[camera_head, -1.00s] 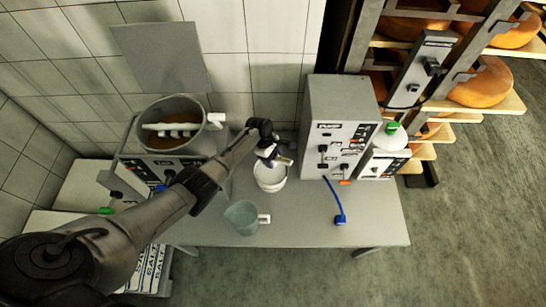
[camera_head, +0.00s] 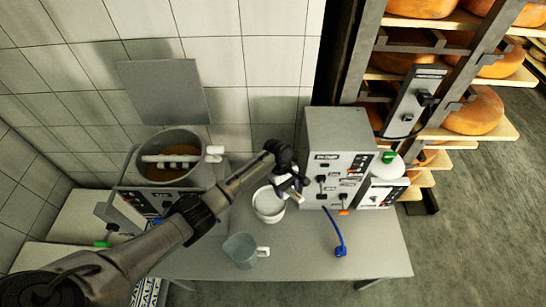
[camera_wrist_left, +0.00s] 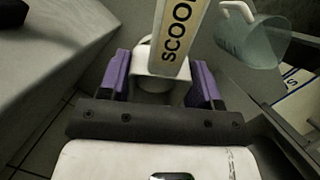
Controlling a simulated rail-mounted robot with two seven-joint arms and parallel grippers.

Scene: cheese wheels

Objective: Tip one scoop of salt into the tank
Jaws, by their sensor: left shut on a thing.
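My left gripper (camera_head: 291,186) is beside and above the right rim of a white tub (camera_head: 268,205) on the table. In the left wrist view its purple fingers (camera_wrist_left: 165,85) are shut on the scoop (camera_wrist_left: 178,35), a pale bar lettered SCOOP with a white part between the fingers. The scoop's bowl and any salt in it cannot be made out. A grey round vessel (camera_head: 205,172), apparently the tank, stands at the left with brownish contents and a white bar across its top. The right gripper is not in view.
A clear jug (camera_head: 241,250) stands at the table's front; it also shows in the left wrist view (camera_wrist_left: 252,42). Salt bags (camera_head: 147,292) show at lower left. Cheese shelves (camera_head: 455,133) are at right.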

